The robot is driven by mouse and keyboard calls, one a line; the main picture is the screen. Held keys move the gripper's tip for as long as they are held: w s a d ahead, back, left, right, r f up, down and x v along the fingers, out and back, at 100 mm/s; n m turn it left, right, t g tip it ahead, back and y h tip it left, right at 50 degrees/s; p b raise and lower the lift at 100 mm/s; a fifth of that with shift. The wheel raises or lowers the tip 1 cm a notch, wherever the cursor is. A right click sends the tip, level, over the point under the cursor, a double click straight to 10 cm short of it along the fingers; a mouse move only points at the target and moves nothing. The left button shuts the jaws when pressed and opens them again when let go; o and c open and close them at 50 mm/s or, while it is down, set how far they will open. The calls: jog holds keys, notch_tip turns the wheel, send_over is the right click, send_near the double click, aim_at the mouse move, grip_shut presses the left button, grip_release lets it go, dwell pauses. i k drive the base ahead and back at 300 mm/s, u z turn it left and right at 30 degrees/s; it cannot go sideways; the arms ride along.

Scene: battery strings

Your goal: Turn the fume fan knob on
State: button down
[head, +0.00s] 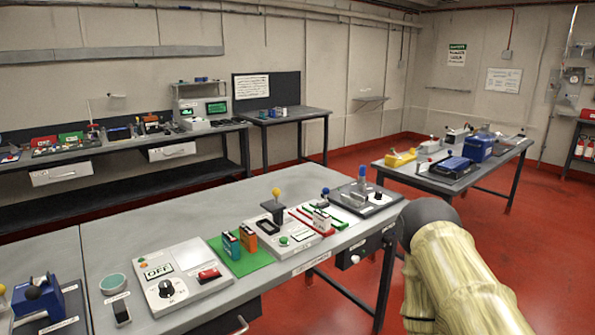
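A light grey panel (185,277) lies on the near workbench, left of the picture's middle. It carries a round black knob (167,288) with a pale mark, a display reading OFF (159,271) and a red rocker switch (209,274). I cannot read the small labels, so I cannot tell for sure that this is the fume fan knob. My arm comes in at the lower right in a pale sleeve with a dark rounded joint, well right of the panel. My gripper's fingers do not show, and nothing touches the knob.
On the near workbench (185,221), a green mat (255,262) with small battery-like blocks lies right of the panel. Beyond it stand a yellow-topped lever (276,192) and a blue-topped device (362,172). A blue device (45,299) stands far left. Red floor lies open at right.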

aim_at(386, 239)
jog(key=z, duration=0.55)
jog(key=k, duration=0.45)
jog(key=z, duration=0.65)
jog(key=i, duration=0.55)
jog(key=u, duration=0.55)
jog(key=i, duration=0.55)
jog(key=u, duration=0.65)
